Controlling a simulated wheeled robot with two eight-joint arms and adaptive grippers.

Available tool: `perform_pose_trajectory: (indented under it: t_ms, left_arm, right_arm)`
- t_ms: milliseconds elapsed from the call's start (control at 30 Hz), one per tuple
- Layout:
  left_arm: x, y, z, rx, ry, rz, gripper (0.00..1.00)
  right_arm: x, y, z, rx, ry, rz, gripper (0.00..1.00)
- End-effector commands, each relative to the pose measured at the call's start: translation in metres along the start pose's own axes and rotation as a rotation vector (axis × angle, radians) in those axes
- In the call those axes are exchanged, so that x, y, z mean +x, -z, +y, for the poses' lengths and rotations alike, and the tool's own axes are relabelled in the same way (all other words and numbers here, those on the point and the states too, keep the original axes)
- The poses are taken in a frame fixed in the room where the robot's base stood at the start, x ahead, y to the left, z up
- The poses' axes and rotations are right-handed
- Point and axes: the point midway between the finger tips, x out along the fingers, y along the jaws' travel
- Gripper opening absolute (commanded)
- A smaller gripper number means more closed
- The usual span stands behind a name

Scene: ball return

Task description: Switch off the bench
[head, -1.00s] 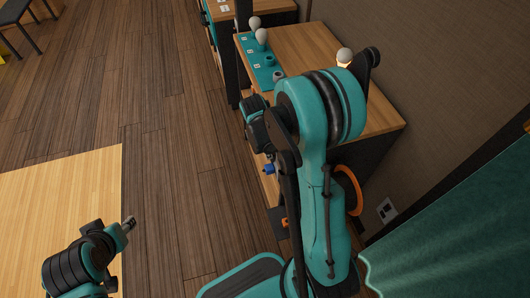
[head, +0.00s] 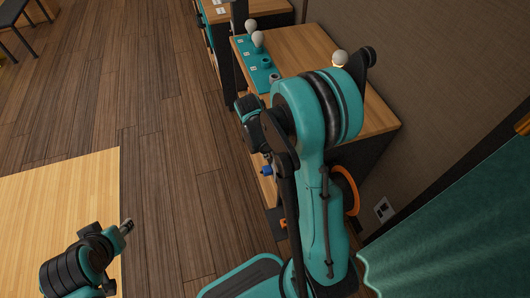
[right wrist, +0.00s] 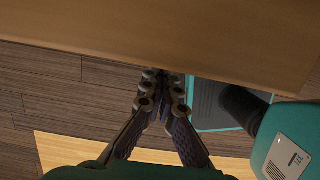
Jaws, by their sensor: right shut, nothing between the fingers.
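The wooden-topped bench (head: 310,45) stands at the upper right against the wall. A teal panel (head: 243,47) with pale bulbs lies along its left edge. Another pale bulb (head: 340,57) sits farther right, with a warm glow at its base. A blue knob (head: 266,170) and an orange part (head: 283,222) show low on the bench's near side, partly behind my right arm. My right gripper (right wrist: 162,78) is shut and empty, its fingertips by a wooden edge in the right wrist view. My left arm's end (head: 126,226) is at lower left; its jaws are unclear.
A wall socket (head: 384,208) is right of the bench. A teal curtain (head: 460,210) hangs at the right. A light wooden surface (head: 60,195) lies at lower left. The dark plank floor (head: 150,90) between is clear. Another bench (head: 225,12) stands behind.

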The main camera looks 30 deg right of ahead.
Motion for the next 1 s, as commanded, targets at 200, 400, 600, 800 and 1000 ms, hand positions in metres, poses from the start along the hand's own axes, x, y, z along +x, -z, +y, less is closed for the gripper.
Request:
perform_pose_trajectory:
  t_ms: [200,400,600,800,1000]
  left_arm:
    - [-0.001,0.001,0.0,0.0,0.0,0.0,0.4]
    - [-0.018,0.013,0.0,0.0,0.0,0.0,0.4]
    - [-0.032,0.023,0.0,0.0,0.0,0.0,0.4]
    - [-0.038,0.027,0.0,0.0,0.0,0.0,0.4]
    - [-0.038,0.027,0.0,0.0,0.0,0.0,0.4]
  right_arm:
    - [-0.007,0.018,0.003,-0.001,0.0,0.0,0.0]
    - [-0.049,0.023,0.004,0.004,0.001,0.0,0.0]
    - [-0.088,0.02,0.004,0.004,0.001,0.0,0.0]
    - [-0.108,0.019,0.004,0.004,0.001,0.0,0.0]
    - [-0.111,0.019,0.004,0.004,0.001,0.0,0.0]
